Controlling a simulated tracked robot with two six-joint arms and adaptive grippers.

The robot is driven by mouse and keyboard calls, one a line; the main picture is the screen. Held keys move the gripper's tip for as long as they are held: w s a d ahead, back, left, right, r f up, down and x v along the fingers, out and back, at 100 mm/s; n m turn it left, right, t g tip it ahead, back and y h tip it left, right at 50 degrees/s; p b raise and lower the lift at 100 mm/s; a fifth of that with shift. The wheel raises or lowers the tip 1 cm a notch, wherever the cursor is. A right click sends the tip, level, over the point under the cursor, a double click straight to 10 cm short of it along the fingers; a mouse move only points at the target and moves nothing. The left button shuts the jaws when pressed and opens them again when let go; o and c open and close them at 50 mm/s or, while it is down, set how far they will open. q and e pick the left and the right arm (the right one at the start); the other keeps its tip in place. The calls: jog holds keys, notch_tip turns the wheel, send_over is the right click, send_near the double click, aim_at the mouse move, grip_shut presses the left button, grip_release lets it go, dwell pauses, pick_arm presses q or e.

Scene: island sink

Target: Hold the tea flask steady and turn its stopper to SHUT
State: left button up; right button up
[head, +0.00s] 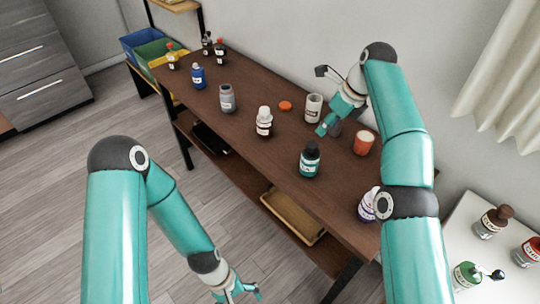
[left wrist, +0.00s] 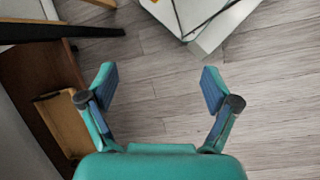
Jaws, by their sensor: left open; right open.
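Several labelled bottles and jars stand on the dark wooden table, their labels too small to read surely, so I cannot tell which is the tea flask. They include a teal bottle with a black top (head: 309,162), a brown bottle with a pale cap (head: 264,123), a grey flask (head: 227,99), a blue bottle (head: 198,77) and a pale cylinder (head: 313,108). My right gripper (head: 335,108) is open beside the pale cylinder; contact is unclear. My left gripper (head: 240,292) is low in front of the table. The left wrist view shows it open and empty (left wrist: 158,76) above floor.
An orange disc (head: 285,105) and an orange cup (head: 363,143) are on the table. A white-topped bottle (head: 367,205) is partly behind my right arm. A wooden tray (head: 293,216) lies on the lower shelf. A white side table (head: 490,261) at right holds more bottles.

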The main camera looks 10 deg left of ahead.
pick_arm(q)
jog(key=w+d+r+n+h, duration=0.3)
jog(key=w+r+n, duration=0.1)
jog(key=w+n, duration=0.5)
jog(key=n+t+h, duration=0.4)
jog(key=n+t, duration=0.4)
jog(key=t, duration=0.1)
send_near(301, 164)
jog(key=x, duration=1.3)
jog(key=shift+s, duration=0.1)
jog(key=c, duration=1.3)
jog(key=shift+c, duration=0.2)
